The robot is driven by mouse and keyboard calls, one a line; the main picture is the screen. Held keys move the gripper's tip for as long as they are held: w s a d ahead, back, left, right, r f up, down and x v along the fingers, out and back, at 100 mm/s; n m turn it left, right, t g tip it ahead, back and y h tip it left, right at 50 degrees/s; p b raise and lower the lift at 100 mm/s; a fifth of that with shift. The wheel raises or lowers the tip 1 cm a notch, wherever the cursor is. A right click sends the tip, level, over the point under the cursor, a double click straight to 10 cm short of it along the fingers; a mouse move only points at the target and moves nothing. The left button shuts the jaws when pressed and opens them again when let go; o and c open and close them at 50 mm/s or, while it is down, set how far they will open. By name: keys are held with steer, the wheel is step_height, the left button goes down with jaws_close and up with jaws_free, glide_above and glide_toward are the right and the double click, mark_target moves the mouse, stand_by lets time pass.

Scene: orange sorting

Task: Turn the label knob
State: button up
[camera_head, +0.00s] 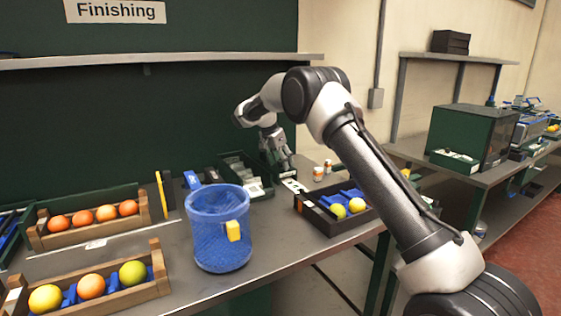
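My gripper (286,167) is at the back of the bench, pointing down over a small dark green device (266,164). A white label strip (294,185) lies in front of it. The label knob cannot be made out; it may be hidden by my gripper or too small to see. My gripper's fingers are small and partly merge with the device behind, so I cannot tell whether they are apart or touching anything.
A blue mesh basket (222,245) with a yellow tag stands mid-bench. Wooden crates of oranges (92,232) and mixed fruit (98,288) are left. A black tray (325,219) with yellow fruit and small orange-white jars (318,173) are near my arm. A shelf (160,60) runs above.

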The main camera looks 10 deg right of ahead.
steer(key=shift+r, duration=0.1)
steer(key=v, duration=1.1)
steer(key=shift+s+a+r, duration=0.2)
steer(key=shift+r, duration=0.15)
steer(key=s+d+r+n+y, duration=0.1)
steer(key=s+d+r+n, duration=0.1)
steer(key=s+d+r, duration=0.4)
steer(key=s+d+r+n, duration=0.1)
steer(key=s+d+r, duration=0.15)
steer(key=s, duration=0.65)
steer(key=s+d+r+n+y, duration=0.1)
steer(key=s+d+r+n, duration=0.1)
steer(key=s+d+r, duration=0.35)
steer(key=s+d+f+n, duration=0.2)
steer(key=s+f, duration=0.2)
steer(key=s, duration=0.7)
steer(key=s+d+f+n+t+y, duration=0.1)
steer(key=s+f, duration=0.3)
steer(key=s, duration=0.7)
steer(key=s+d+f+n+t, duration=0.1)
steer(key=s+d+f+n, duration=0.2)
steer(key=s, duration=0.8)
steer(key=shift+f+y, duration=0.3)
steer(key=shift+f, duration=0.2)
